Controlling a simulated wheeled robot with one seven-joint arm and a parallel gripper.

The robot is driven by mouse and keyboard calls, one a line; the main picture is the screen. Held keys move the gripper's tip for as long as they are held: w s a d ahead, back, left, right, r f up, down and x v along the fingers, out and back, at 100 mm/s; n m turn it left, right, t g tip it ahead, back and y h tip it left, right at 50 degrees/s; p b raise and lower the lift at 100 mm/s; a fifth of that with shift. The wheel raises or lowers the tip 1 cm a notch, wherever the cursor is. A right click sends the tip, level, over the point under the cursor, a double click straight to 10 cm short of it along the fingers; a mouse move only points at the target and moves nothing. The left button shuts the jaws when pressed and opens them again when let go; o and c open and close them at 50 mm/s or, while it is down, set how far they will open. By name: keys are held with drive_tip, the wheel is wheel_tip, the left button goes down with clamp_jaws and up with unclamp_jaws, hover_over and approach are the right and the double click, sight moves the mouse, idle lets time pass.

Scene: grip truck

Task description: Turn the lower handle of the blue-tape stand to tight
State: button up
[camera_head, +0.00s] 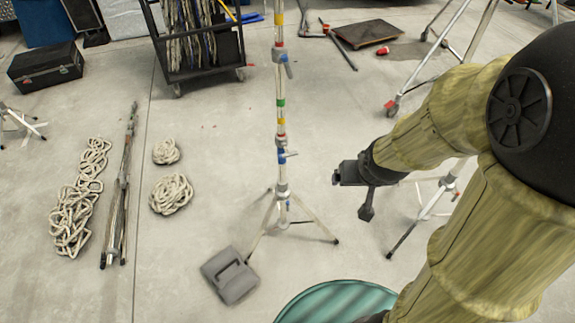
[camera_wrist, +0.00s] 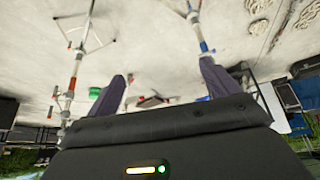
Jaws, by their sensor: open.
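The blue-tape stand (camera_head: 281,125) stands upright on a tripod base in the middle of the head view, with blue, green and yellow bands. Its lower handle (camera_head: 291,153) sticks out to the right beside the lower blue band; an upper handle (camera_head: 288,68) is higher up. My gripper (camera_head: 351,194) is open and empty, to the right of the stand and apart from it. In the wrist view, which looks upside down, the stand (camera_wrist: 195,22) rises behind the right finger of my gripper (camera_wrist: 162,84). That finger hides part of the stand; the handle's angle is too small to tell.
Other stands (camera_head: 446,190) are behind my arm at the right. A grey case (camera_head: 230,275) lies near the tripod's front foot. Rope coils (camera_head: 171,193) and a folded stand (camera_head: 121,190) lie at left. A black cart (camera_head: 200,70) is behind. Floor between is clear.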

drive_tip(key=w+a+f+n+t+y+b, duration=0.1)
drive_tip(key=w+a+f+t+b, duration=0.3)
drive_tip(key=f+b, duration=0.4)
drive_tip(key=w+a+f+n+t+y+b, duration=0.1)
drive_tip(key=w+a+f+t+y+b, duration=0.2)
drive_tip(key=f+b, duration=0.6)
drive_tip(key=w+a+f+n+t+y+b, duration=0.1)
drive_tip(key=w+a+f+t+b, duration=0.3)
drive_tip(key=f+b, duration=0.5)
drive_tip(key=w+b, duration=0.2)
drive_tip(key=b, duration=0.6)
drive_tip(key=shift+w+a+t+y, duration=0.2)
drive_tip(key=shift+a+t+y, duration=0.1)
drive_tip(key=shift+a+y, duration=0.1)
